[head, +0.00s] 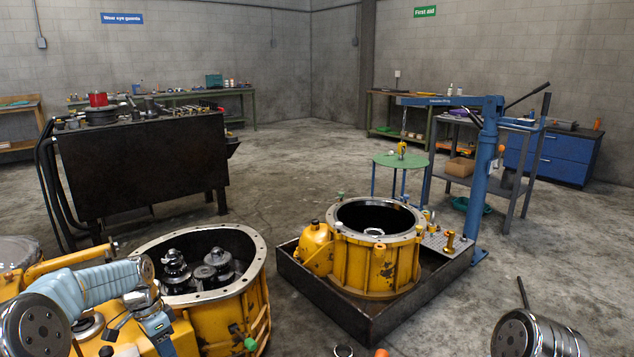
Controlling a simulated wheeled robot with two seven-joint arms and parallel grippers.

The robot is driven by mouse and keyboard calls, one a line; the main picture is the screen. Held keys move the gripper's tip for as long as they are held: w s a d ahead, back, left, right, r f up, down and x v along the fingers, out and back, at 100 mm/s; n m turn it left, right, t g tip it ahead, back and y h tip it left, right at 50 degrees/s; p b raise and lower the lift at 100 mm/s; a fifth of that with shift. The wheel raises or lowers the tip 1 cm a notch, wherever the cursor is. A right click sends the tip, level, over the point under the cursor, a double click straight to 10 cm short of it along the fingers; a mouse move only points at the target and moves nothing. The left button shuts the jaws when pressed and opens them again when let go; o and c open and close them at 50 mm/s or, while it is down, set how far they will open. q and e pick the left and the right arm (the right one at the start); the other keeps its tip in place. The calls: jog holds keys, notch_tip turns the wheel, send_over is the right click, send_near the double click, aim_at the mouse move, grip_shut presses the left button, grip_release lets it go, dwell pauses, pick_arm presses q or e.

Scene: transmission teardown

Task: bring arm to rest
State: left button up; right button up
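My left arm (100,284) comes in at the lower left, with pale blue and silver links bent over the near yellow transmission housing (236,316). Its far end drops toward the bottom edge, and I cannot make out its gripper. A silver, dark-banded cylindrical part (535,336) at the bottom right looks like a link of my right arm; the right gripper is not in view. The near housing is open at the top, with dark gears (213,268) inside. A second yellow housing (372,262) stands upright in a dark tray, apart from my arms.
The dark tray (352,325) and the blue hoist (486,175) stand right of centre. A dark bench (140,170) with parts stands at the left. A green round table (400,161) and a blue cabinet (556,158) stand farther back. Bare floor (290,165) lies in the middle.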

pick_arm(q)
jog(key=s+d+f+n+h, duration=0.15)
jog(key=s+d+f, duration=0.25)
jog(key=d+f, duration=0.55)
jog(key=s+d+f+n, duration=0.3)
jog(key=s+d+f, duration=0.2)
jog(key=d+f, duration=0.4)
jog(key=s+d+f+n, duration=0.2)
jog(key=s+d+f, duration=0.1)
jog(key=s, duration=0.4)
jog(key=s+d+f+n+t, duration=0.1)
jog(key=s+d+f+n, duration=0.1)
jog(key=s, duration=0.6)
jog(key=shift+s+d+f+n, duration=0.25)
jog(key=shift+d+f+n, duration=0.15)
jog(key=shift+d+n, duration=0.35)
jog(key=shift+h, duration=0.25)
